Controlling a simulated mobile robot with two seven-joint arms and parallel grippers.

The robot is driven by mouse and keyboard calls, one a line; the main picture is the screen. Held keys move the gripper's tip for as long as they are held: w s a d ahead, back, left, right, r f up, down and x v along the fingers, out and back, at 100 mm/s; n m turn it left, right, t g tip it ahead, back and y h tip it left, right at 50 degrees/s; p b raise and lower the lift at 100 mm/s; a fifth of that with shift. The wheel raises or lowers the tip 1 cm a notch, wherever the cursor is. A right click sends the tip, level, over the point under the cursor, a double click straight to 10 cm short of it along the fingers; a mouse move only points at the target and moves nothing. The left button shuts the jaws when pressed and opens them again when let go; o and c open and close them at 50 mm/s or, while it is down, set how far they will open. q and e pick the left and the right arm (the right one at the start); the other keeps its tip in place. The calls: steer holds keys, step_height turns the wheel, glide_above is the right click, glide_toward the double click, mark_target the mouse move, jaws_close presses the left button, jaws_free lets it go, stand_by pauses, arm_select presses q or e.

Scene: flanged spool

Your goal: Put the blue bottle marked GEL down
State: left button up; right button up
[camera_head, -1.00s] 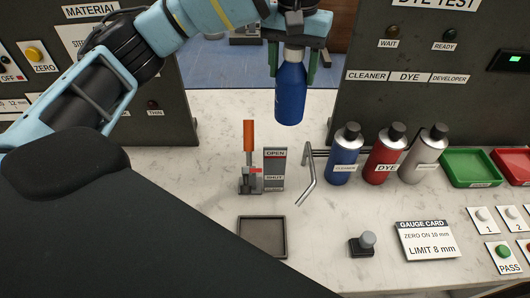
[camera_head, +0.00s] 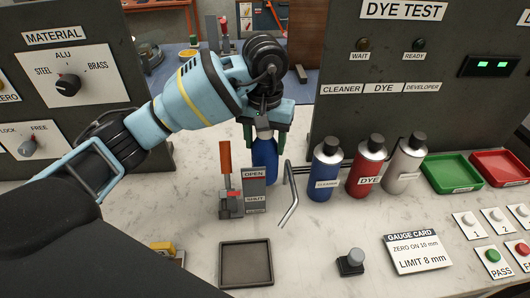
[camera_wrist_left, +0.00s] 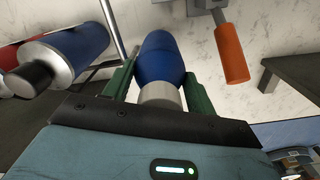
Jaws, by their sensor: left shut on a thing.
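The blue bottle (camera_head: 265,158) is upright between the fingers of my left gripper (camera_head: 264,133), behind the orange-handled clamp and its OPEN/SHUT plate. The gripper is shut on its upper part. In the left wrist view the bottle (camera_wrist_left: 160,58) sits between the green fingers (camera_wrist_left: 160,88). No GEL marking shows on its visible side. My right gripper is not in view.
The orange-handled clamp (camera_head: 227,180) stands close in front. A bent metal rod (camera_head: 290,200) and the CLEANER (camera_head: 323,170), DYE (camera_head: 366,168) and pale DEVELOPER (camera_head: 405,165) cans stand to the right. An empty dark tray (camera_head: 246,284) lies nearer. Bare marble (camera_head: 190,185) lies left of the clamp.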

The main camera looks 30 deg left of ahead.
arm_select(q)
steer(key=shift+f, duration=2)
steer(key=o, duration=1.3)
steer(key=shift+f, duration=0.1)
steer(key=shift+c, duration=0.2)
